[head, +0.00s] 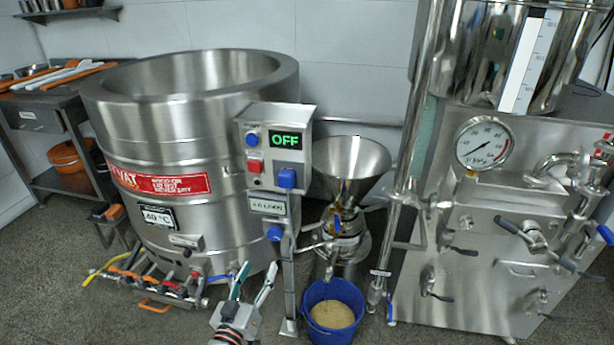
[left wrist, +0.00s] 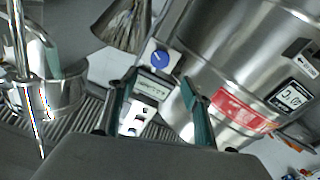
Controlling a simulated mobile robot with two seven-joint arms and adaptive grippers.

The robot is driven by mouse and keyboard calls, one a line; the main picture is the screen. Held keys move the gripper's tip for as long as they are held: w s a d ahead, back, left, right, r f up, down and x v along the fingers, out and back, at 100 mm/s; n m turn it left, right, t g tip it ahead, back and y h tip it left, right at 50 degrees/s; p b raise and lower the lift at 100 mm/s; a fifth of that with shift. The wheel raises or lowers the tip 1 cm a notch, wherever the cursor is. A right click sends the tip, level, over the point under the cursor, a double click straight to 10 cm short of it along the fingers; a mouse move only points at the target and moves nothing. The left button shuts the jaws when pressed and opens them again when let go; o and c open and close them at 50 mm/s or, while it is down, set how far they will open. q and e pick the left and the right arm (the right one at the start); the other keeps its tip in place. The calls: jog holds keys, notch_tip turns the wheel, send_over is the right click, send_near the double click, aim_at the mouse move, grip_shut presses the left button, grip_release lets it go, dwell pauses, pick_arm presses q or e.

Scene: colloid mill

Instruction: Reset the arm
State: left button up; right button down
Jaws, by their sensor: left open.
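My left gripper (head: 257,272) comes in at the bottom of the head view, in front of the big steel vat. Its two fingers are spread and nothing is between them. In the left wrist view, my left gripper (left wrist: 157,80) is also open and empty, with its two dark green fingers apart. The control box's label plate and blue knob show beyond the gap between them. In the head view the fingers appear just left of the control post and above the floor. I cannot tell the exact distance. My right arm and gripper are not in view.
The steel vat (head: 200,120) stands behind, with valves along its lower front. The control box (head: 272,150) reads OFF. A funnel mill (head: 348,170) stands over a blue bucket (head: 333,310) holding tan material. A large steel machine (head: 480,240) fills the right. Floor is clear at lower left.

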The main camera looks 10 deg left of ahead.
pick_arm(q)
jog(key=s+d+m+g+p, duration=0.1)
jog(key=s+m+g+p, duration=0.2)
jog(key=s, duration=1.3)
jog(key=s+d+f+m+g+h+p, duration=0.1)
jog(key=s+g+p, duration=0.4)
jog(key=s, duration=1)
jog(key=d+m+p, duration=0.1)
jog(key=m+p, duration=0.1)
jog(key=shift+s+d+f+m, duration=0.15)
jog(key=shift+s+f+m, duration=0.05)
jog(key=shift+s+m, duration=0.2)
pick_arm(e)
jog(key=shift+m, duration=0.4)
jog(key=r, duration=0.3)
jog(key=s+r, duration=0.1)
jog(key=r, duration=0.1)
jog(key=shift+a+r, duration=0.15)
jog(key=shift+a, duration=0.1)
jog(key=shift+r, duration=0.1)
